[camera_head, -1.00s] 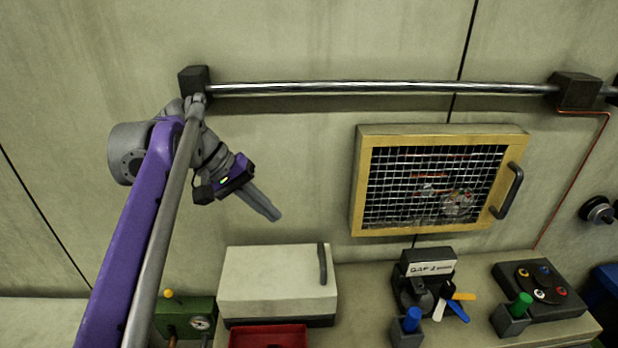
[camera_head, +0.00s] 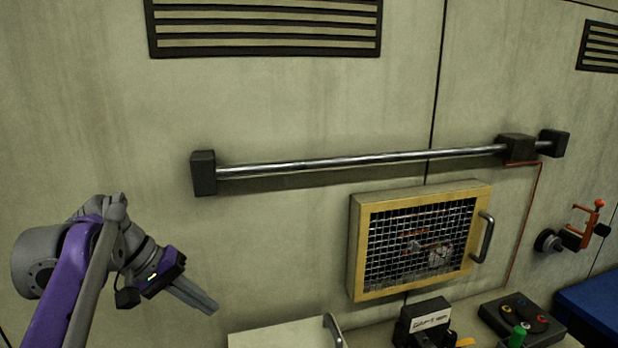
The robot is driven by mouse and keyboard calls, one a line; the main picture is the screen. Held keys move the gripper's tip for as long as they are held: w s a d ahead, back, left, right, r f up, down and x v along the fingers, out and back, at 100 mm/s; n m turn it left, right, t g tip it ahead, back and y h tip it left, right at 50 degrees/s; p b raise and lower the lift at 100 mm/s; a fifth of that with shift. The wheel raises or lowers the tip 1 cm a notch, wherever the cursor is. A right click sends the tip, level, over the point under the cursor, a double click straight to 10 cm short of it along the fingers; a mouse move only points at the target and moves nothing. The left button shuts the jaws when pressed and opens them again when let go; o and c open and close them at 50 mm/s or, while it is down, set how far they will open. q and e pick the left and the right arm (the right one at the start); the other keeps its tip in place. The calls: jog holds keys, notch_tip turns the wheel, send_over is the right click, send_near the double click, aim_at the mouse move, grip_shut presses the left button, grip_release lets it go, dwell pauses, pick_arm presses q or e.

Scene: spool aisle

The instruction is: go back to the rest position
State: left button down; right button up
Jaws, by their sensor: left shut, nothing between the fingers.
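My left gripper (camera_head: 193,292) is at the lower left on the end of my purple and grey arm. Its fingers are together, point down to the right, and hold nothing. It is in front of the bare wall, apart from the white box (camera_head: 283,335) at the bottom edge and from the metal rail (camera_head: 350,162) above it. My right gripper is not in view.
A yellow-framed mesh cabinet (camera_head: 360,288) with a grey handle is on the wall right of centre. Below it are a black device with a label (camera_head: 428,322) and a black panel with coloured buttons (camera_head: 512,310). A blue surface (camera_head: 590,308) is at the right. Wall vents (camera_head: 265,28) are above.

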pick_arm(q)
jog(key=s+f+m+t+y, duration=0.1)
jog(key=s+f+t+y, duration=0.1)
jog(key=s+f, duration=0.6)
jog(key=s+f+m+t+y, duration=0.1)
jog(key=s+f+y, duration=0.3)
jog(key=s+f, duration=0.5)
notch_tip(320, 180, down, 9)
jog(key=shift+s+d+r+m+t+y, duration=0.1)
jog(key=shift+s+d+m+t+y, duration=0.25)
jog(key=shift+m, duration=0.35)
jog(key=shift+w, duration=0.1)
